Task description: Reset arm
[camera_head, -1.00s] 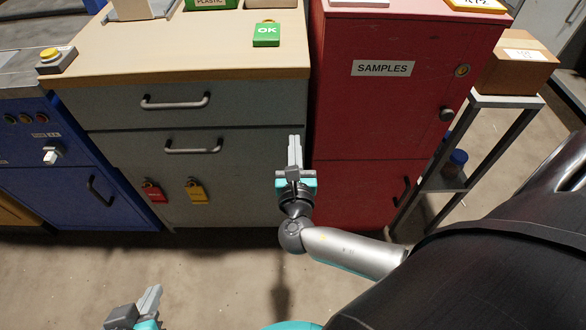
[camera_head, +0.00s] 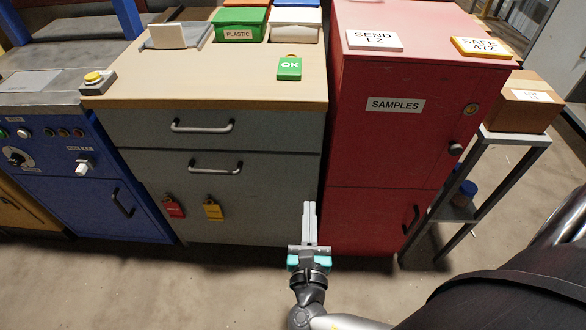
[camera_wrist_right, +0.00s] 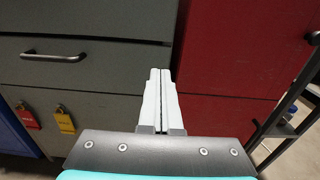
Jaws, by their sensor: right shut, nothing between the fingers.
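My right gripper (camera_head: 309,208) is shut and empty, its fingers together. It is low in front of the gap between the grey drawer cabinet (camera_head: 150,160) and the red samples cabinet (camera_head: 350,215). In the right wrist view the gripper (camera_wrist_right: 159,75) points at the same gap, with the grey front (camera_wrist_right: 90,85) on the left and the red front (camera_wrist_right: 225,60) on the right. My left gripper is out of both current views.
A green OK tag (camera_head: 289,68) lies on the wooden top (camera_head: 220,85). A red tag (camera_head: 174,206) and a yellow tag (camera_head: 213,209) hang on the grey front. A blue machine (camera_head: 85,185) stands left; a shelf stand (camera_head: 480,190) with a cardboard box (camera_head: 520,103) stands right.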

